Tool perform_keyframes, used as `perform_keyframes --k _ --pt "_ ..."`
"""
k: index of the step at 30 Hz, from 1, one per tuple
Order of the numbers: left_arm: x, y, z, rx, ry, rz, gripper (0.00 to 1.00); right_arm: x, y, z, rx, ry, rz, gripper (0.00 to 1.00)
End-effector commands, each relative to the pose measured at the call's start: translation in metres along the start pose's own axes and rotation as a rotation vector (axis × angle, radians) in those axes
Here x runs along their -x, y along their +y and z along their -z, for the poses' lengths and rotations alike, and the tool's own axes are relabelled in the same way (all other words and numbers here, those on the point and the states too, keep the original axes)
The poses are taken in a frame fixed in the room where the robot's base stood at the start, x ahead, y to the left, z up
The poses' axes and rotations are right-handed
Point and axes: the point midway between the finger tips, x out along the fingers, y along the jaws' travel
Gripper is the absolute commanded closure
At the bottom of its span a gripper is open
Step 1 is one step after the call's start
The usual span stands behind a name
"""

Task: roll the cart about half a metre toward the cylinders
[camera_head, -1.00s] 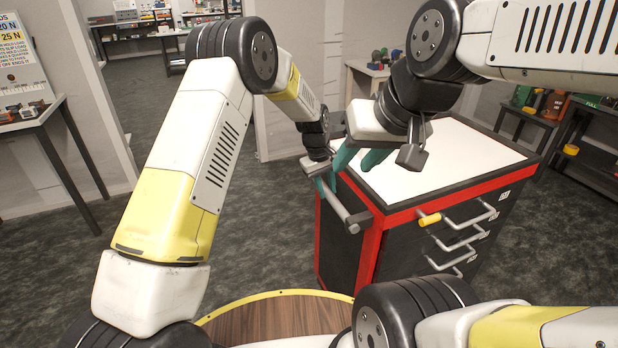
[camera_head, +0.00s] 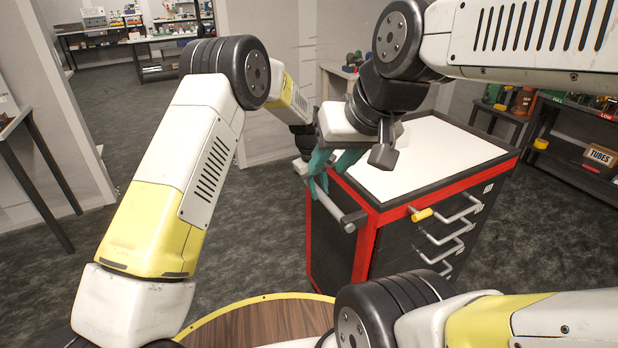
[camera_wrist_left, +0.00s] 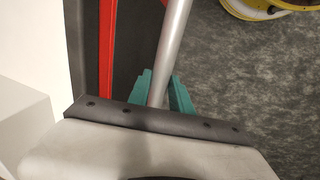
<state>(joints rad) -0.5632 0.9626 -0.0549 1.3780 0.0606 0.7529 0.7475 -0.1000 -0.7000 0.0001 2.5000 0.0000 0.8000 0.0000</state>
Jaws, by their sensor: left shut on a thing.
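The cart (camera_head: 440,160) has a white top, red edges and dark drawers, and stands upright in front of me. Its grey push bar (camera_head: 334,207) runs along its left side. My left gripper (camera_head: 318,186) is shut on the push bar near its far end; the bar also shows between teal fingers in the left wrist view (camera_wrist_left: 170,60). My right gripper (camera_head: 335,161) is above the cart's left edge, with its teal fingers apart; whether they touch the cart is unclear. I cannot make out the cylinders for certain.
A shelf (camera_head: 580,150) with bins and a TUBES box stands at the right. A small table (camera_head: 335,82) is behind the cart. A bench (camera_head: 20,125) and a wall end (camera_head: 75,110) are at the left. Grey floor (camera_head: 250,235) is clear left of the cart.

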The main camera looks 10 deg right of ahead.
Motion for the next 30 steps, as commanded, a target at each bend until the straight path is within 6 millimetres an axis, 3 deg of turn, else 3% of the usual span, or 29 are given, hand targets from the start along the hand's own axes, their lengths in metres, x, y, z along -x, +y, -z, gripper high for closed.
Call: perform_keyframes --k 1,4,16,30 --pt "-0.001 0.002 0.0 0.001 0.002 -0.006 0.73 0.0 0.0 0.0 0.0 0.0 0.0 0.64" --pt "-0.001 0.003 0.0 0.001 0.003 -0.007 0.53 0.0 0.0 0.0 0.0 0.0 0.0 0.64" --pt "0.006 0.004 0.0 0.0 0.005 -0.01 0.53 0.0 0.0 0.0 0.0 0.0 0.0 0.64" --pt "0.073 0.003 0.0 0.0 0.004 -0.009 0.53 0.0 0.0 0.0 0.0 0.0 0.0 0.64"
